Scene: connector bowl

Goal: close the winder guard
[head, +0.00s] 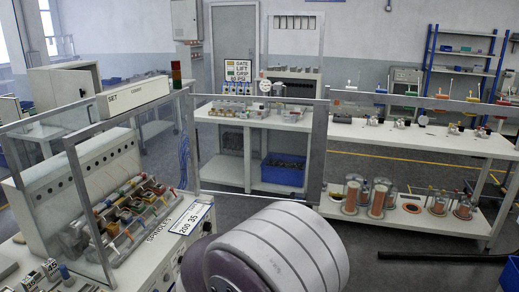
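The winder (42,197) stands at the left, a pale housing with a row of dark holes above several coloured spindles (125,212). A metal-framed clear guard panel (88,212) stands at its front left, its rail running back to a post near the signal light. More grey framing (318,150) reaches right from that post across the middle of the view. I cannot tell which of these frames belong to the guard or whether it is open. Neither gripper shows. A large white and grey rounded part at bottom centre looks like my own arm and hides the floor there.
A white bench (425,140) with copper-coloured coils (378,200) on its lower shelf stands at the right. A middle bench (262,118) holds a blue bin (284,170) below. A dark bar (440,257) lies at the lower right. Some grey floor (345,242) is clear.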

